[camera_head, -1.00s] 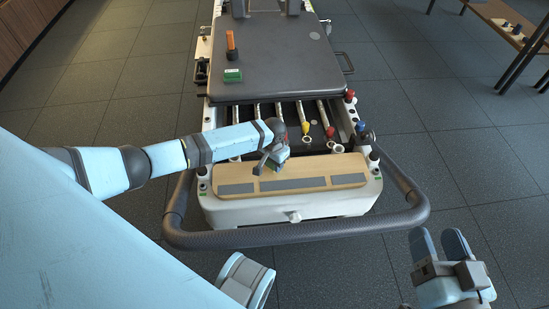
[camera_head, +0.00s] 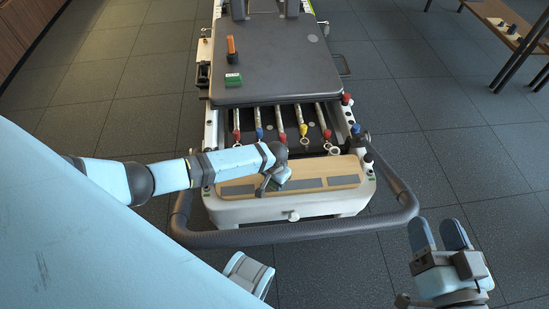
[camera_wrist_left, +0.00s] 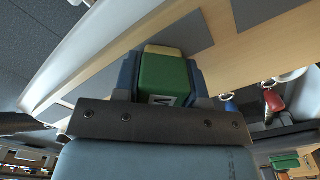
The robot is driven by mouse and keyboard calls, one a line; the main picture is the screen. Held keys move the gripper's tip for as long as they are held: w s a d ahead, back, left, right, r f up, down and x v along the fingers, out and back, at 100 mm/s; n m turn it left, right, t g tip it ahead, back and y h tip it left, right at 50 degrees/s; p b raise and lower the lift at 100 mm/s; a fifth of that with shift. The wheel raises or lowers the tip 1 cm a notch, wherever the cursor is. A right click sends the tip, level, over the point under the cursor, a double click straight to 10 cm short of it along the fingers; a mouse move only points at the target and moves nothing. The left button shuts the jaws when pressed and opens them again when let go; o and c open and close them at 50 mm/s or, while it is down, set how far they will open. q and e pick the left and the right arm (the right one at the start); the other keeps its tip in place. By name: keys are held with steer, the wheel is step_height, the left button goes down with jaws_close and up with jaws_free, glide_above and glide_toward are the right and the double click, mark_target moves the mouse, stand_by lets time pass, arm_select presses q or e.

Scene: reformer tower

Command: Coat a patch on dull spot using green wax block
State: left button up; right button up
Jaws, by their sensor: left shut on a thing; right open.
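My left gripper (camera_head: 273,184) is over the wooden board (camera_head: 221,191) at the near end of the reformer. It is shut on the green wax block (camera_wrist_left: 165,77), which sits between dark blue fingers in the left wrist view. The board carries dull grey rectangular patches: a left one (camera_head: 238,190), a middle one (camera_head: 304,184) and a right one (camera_head: 343,181). I cannot tell which is the dull spot, or whether the block touches the board. My right gripper (camera_head: 438,236) is open and empty at the lower right, away from the reformer.
A black carriage pad (camera_head: 275,60) holds a green box (camera_head: 233,82) and an orange-handled tool (camera_head: 231,47). Springs with coloured ends (camera_head: 282,135) lie beyond the board. A dark curved rail (camera_head: 290,235) wraps the near end. Open floor lies right; a wooden table (camera_head: 505,20) stands far right.

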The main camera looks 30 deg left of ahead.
arm_select(q)
steer(key=shift+s+a+r+p, duration=0.15)
steer(key=shift+s+a+p, duration=0.3)
steer(key=shift+p, duration=0.2)
steer(key=shift+a, duration=0.15)
steer(key=shift+w+a+b, duration=0.2)
steer(key=shift+w+a, duration=0.35)
steer(key=shift+w, duration=0.25)
steer(key=shift+w+a+b, duration=0.15)
steer(key=shift+w+a, duration=0.4)
steer(key=shift+w, duration=0.2)
steer(key=shift+w+a+b, duration=0.3)
steer(key=shift+w+a, duration=0.25)
steer(key=shift+w, duration=0.2)
steer(key=shift+w+a+b, duration=0.3)
steer(key=shift+w+a, duration=0.25)
steer(key=shift+w, duration=0.15)
steer(key=shift+s+a+p, duration=0.4)
steer(key=shift+a+p, duration=0.15)
steer(key=shift+p, duration=0.2)
steer(key=shift+s+d+r+p, duration=0.1)
steer(key=shift+s+d+p, duration=0.75)
steer(key=shift+p, duration=0.25)
steer(key=shift+s+d+f+p, duration=0.2)
steer(key=shift+s+d+p, duration=0.2)
steer(key=shift+s+p, duration=0.25)
